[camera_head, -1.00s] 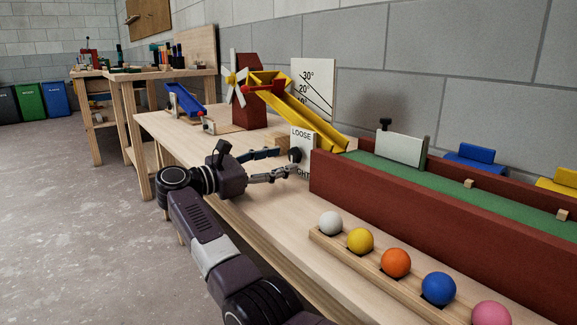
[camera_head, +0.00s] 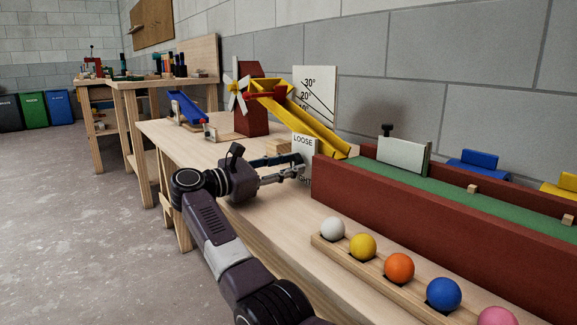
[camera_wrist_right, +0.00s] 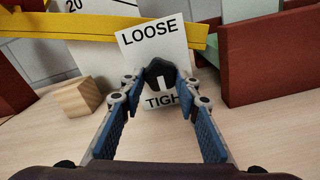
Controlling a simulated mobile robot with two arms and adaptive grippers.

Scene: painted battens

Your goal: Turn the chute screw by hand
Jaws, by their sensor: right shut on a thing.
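The chute screw is a black knob (camera_wrist_right: 158,72) with a white mark pointing down toward the lower word on its plate. The white plate (camera_wrist_right: 133,42) reads LOOSE above it and a partly covered word starting TIGH below. My right gripper (camera_wrist_right: 160,88) is shut on the knob, one finger on each side. In the head view the right gripper (camera_head: 300,166) reaches the plate (camera_head: 304,143), and its fingers hide the knob. The yellow chute (camera_head: 310,122) slopes down rightward beside an angle board (camera_head: 318,82). My left gripper is not in view.
A red trough with a green floor (camera_head: 450,183) stands right of the plate. A wooden rack of coloured balls (camera_head: 375,267) lies in front. A small wood block (camera_wrist_right: 79,99) sits left of the gripper. A windmill tower (camera_head: 252,115) stands behind.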

